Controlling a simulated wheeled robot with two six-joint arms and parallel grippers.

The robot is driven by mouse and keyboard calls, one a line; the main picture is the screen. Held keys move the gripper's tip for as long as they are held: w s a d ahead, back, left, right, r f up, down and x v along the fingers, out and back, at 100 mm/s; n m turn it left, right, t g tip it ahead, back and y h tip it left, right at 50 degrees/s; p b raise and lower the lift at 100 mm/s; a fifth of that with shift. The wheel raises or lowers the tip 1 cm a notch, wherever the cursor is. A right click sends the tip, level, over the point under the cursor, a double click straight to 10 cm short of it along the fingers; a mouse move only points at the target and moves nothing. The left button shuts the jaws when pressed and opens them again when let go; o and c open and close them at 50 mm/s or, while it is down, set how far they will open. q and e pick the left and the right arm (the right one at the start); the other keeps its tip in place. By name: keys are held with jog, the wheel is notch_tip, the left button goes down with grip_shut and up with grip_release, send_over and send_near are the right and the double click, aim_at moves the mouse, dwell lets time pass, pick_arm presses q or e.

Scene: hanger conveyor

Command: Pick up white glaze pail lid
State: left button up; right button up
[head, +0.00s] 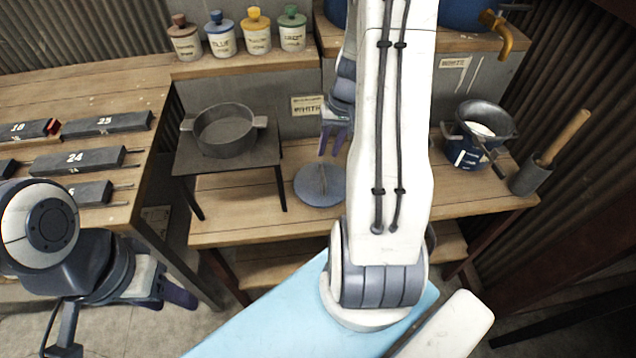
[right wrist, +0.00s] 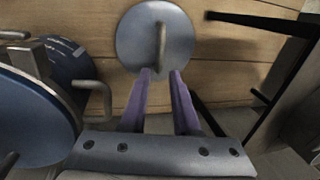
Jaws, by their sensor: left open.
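The lid, a round grey-blue disc with a bar handle, lies on the wooden bench in the head view (head: 318,186); it also shows in the right wrist view (right wrist: 138,40). My right gripper (head: 331,150) has its purple fingers apart, just short of the lid's handle, which lines up with the gap between the fingertips in the right wrist view (right wrist: 160,73). I cannot tell whether the fingers touch it. My left gripper (head: 172,292) is open and empty at the lower left. A blue pail (head: 461,158) stands right of the lid with a dark strainer bowl (head: 487,116) on top.
A black stand (head: 262,157) with a dark pot (head: 224,132) is left of the lid. A mortar (head: 530,178) with a wooden pestle is at the right. Several labelled jars (head: 257,38) line the back shelf. Numbered dark blocks (head: 93,160) lie on the left table.

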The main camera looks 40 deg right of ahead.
aim_at(322, 171)
jog(key=f, duration=0.3)
jog(key=shift+w+a+f, duration=0.25)
jog(key=shift+a+f, duration=0.1)
jog(key=shift+a, duration=0.05)
jog(key=shift+a+f+b, duration=0.1)
jog(key=shift+a+f, duration=0.05)
jog(key=shift+f, duration=0.75)
jog(key=shift+a+f+b, duration=0.15)
jog(key=shift+a+f, duration=0.05)
jog(key=shift+f, duration=0.7)
jog(key=shift+a+f+b, duration=0.1)
jog(key=shift+a+f, duration=0.05)
jog(key=shift+f, duration=0.75)
jog(key=shift+c, duration=0.3)
grip_shut()
